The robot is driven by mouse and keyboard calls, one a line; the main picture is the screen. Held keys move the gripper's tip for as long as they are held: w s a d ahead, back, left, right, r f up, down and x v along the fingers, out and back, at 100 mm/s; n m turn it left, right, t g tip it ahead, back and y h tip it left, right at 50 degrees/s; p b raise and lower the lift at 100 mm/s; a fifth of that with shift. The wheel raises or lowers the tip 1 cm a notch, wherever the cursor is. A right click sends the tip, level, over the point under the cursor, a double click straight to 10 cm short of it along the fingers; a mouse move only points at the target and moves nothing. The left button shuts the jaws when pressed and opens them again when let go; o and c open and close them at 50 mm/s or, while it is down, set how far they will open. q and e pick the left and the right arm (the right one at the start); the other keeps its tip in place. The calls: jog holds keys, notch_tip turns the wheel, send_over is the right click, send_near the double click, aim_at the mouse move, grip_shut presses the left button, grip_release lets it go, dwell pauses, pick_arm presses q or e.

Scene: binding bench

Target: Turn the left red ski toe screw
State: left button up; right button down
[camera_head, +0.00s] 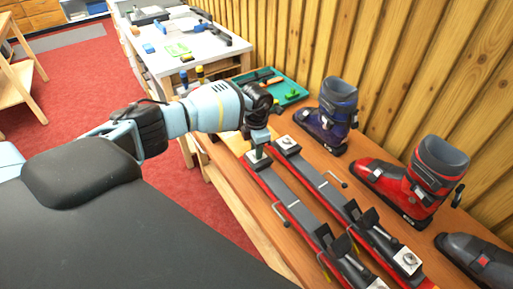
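Two red-edged skis lie side by side on the wooden bench, the left red ski (291,205) and the right red ski (316,180). My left gripper (258,138) is over the left ski's toe end, pointing down. It appears shut on a small green tool (257,152), whose lower end is at the toe plate. The left toe screw is hidden under the tool and gripper. The right ski's toe screw (287,142) shows on its pale plate. My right gripper is not in view.
A green tray (284,92) with tools stands behind the gripper. A blue boot (329,118), a red boot (415,180) and a dark grey boot (480,262) stand along the wooden wall. A white table (180,52) is at the back left.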

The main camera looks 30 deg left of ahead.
pick_arm(q)
jog(key=o, duration=0.4)
jog(key=shift+c, duration=0.2)
jog(key=shift+r, duration=3.9)
jog(key=shift+d, duration=0.1)
